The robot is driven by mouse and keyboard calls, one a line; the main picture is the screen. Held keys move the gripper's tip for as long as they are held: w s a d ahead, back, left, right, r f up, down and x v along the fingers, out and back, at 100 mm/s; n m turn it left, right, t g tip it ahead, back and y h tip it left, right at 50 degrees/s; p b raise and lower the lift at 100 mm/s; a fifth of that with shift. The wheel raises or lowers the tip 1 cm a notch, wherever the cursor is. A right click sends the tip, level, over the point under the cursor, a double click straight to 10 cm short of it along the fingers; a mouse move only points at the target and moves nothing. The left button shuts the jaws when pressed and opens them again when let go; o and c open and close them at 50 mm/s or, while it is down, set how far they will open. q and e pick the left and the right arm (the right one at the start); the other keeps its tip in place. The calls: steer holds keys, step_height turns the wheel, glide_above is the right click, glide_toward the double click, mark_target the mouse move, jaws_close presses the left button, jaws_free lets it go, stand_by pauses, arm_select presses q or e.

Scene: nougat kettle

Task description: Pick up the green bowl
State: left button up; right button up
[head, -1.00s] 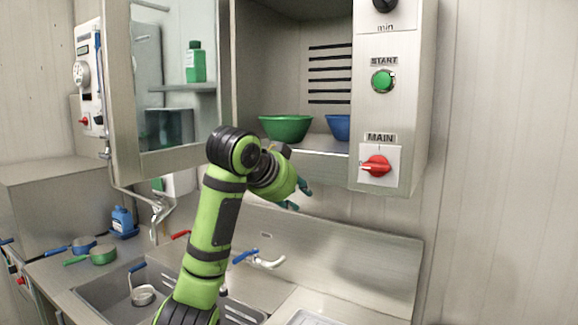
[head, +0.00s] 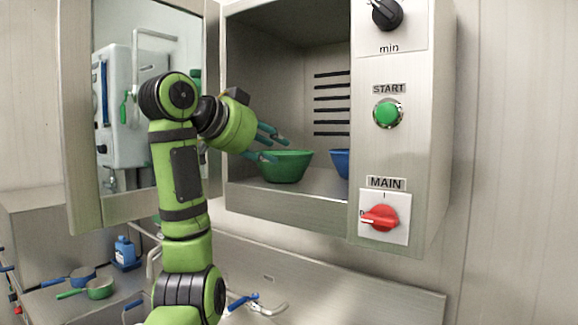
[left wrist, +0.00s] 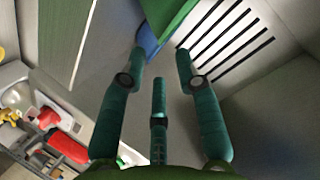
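The green bowl (head: 287,166) stands upright on the floor of the open wall oven, near its left side. My left gripper (head: 275,146) is open at the oven's mouth, its teal fingers at the bowl's upper left rim. In the left wrist view the spread fingers (left wrist: 160,68) point at the green bowl (left wrist: 168,14), which shows at the top edge with a gap between the fingers. Whether a finger touches the rim I cannot tell. My right gripper is not in view.
A blue bowl (head: 340,163) stands right of the green one, partly hidden by the control panel (head: 400,120). The oven door (head: 140,200) hangs open at left, behind my arm. Below are a counter and blue and green pans (head: 98,289).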

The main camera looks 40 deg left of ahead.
mark_target(292, 156)
arm_select(q)
steer(key=p+x, duration=0.1)
steer(key=x, duration=0.2)
steer(key=shift+d+p, duration=0.2)
steer(key=shift+p, duration=0.1)
steer(key=p+x, duration=0.2)
steer(key=x, duration=0.2)
steer(key=shift+a, duration=0.1)
steer(key=shift+p+x, duration=0.65)
steer(key=shift+x, duration=0.6)
steer(key=shift+w+f, duration=0.2)
steer(key=shift+w, duration=0.1)
steer(key=shift+w+f, duration=0.15)
steer(key=shift+c, duration=0.4)
steer(key=shift+s, duration=0.2)
jaws_close()
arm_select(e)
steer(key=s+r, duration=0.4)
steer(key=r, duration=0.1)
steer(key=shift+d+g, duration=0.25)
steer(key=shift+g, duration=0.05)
